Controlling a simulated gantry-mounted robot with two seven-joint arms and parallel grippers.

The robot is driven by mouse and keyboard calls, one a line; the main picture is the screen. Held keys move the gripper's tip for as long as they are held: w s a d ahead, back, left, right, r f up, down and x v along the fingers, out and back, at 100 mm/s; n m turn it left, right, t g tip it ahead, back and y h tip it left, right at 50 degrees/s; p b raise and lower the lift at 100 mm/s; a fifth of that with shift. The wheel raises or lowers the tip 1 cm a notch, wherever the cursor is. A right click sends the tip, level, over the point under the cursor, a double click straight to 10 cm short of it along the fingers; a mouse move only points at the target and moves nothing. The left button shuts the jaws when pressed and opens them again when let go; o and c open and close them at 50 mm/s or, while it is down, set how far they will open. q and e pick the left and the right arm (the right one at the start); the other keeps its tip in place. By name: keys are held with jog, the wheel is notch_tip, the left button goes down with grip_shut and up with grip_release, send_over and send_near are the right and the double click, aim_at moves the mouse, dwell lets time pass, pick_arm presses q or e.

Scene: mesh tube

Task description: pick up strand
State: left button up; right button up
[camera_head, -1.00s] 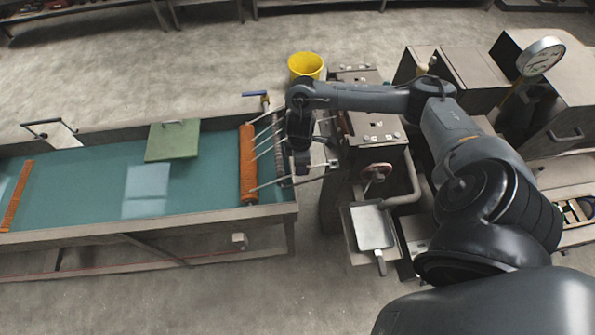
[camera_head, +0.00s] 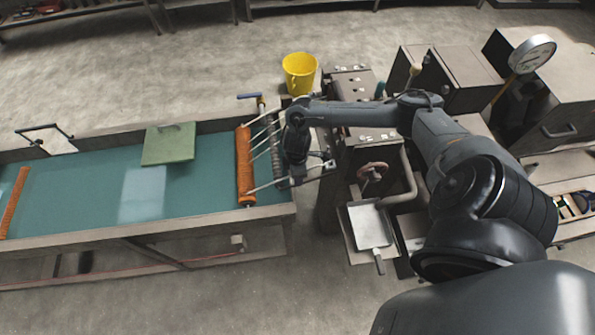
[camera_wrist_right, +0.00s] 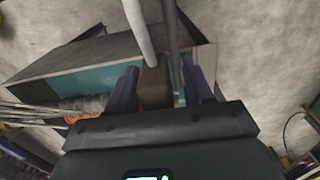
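Several pale strands (camera_head: 262,150) run from the orange roller (camera_head: 245,165) in the trough toward the machine on the right. The nearest strand (camera_head: 264,187) passes by my right gripper (camera_head: 298,172), which points down at the trough's right end. In the right wrist view, the fingers of my right gripper (camera_wrist_right: 160,88) are apart. A pale strand-like rod (camera_wrist_right: 138,28), a darker rod (camera_wrist_right: 173,40) and a brown block show in line with the gap; I cannot tell whether anything touches the fingers. My left gripper is not in view.
The water trough (camera_head: 150,232) lies left, with a green board (camera_head: 168,144) at its far side. A yellow bucket (camera_head: 299,72) stands behind. The machine, with a handwheel (camera_head: 372,171) and metal pan (camera_head: 370,228), stands right of the gripper.

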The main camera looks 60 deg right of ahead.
grip_shut()
jog(key=shift+r, duration=0.1)
jog(key=shift+r, duration=0.55)
notch_tip(320, 180, up, 5)
jog(key=shift+r, duration=0.1)
notch_tip(320, 180, up, 16)
jog(key=p, duration=0.8)
dwell(0.4)
